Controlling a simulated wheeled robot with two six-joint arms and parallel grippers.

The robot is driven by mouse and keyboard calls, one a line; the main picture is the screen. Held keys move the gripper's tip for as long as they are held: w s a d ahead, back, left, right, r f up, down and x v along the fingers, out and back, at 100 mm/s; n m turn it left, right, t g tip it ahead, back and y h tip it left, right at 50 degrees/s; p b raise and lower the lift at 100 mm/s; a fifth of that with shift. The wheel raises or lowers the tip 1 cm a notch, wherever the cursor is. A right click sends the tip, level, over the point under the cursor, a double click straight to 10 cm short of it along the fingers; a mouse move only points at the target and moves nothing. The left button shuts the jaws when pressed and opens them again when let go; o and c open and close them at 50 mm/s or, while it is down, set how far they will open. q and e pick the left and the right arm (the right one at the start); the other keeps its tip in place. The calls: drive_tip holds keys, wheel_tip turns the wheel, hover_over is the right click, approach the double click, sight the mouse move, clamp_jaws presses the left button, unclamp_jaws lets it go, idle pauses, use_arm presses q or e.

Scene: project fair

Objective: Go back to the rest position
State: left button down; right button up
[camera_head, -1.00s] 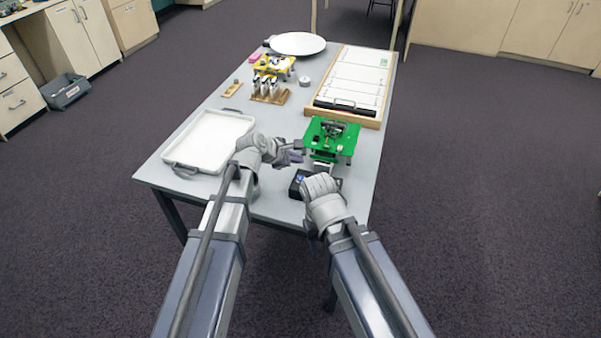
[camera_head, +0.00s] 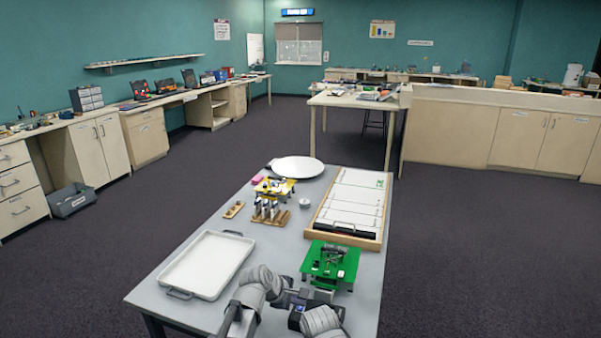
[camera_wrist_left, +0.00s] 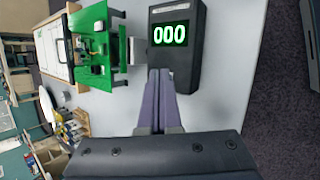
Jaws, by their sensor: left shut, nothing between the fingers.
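My left gripper (camera_head: 312,297) reaches in from the left, low over the near part of the table. In the left wrist view its purple fingers (camera_wrist_left: 160,74) are together, shut with nothing between them. Their tips are beside the black display box (camera_wrist_left: 182,70), which reads 000; I cannot tell if they touch. In the head view this box (camera_head: 296,318) is mostly covered. My right wrist (camera_head: 321,322) shows at the bottom edge; its fingers are hidden.
The grey table (camera_head: 206,219) holds a white tray (camera_head: 208,262), a green stand (camera_head: 331,262), a framed board (camera_head: 350,205), a yellow stand (camera_head: 274,186) and a round white plate (camera_head: 298,167). Dark open floor (camera_head: 470,250) lies to the right.

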use_arm(q)
drive_tip(key=s+a+m+g+y+p, duration=0.2)
drive_tip(key=s+a+m+y, duration=0.1)
drive_tip(key=s+m, duration=0.6)
drive_tip(key=s+a+m+g+y+p, duration=0.2)
drive_tip(key=s+m+g+y, duration=0.1)
drive_tip(key=s+m, duration=0.6)
drive_tip(key=shift+s+a+m+g+y, duration=0.3)
drive_tip(key=shift+s+a+y, duration=0.1)
drive_tip(key=shift+s, duration=1.65)
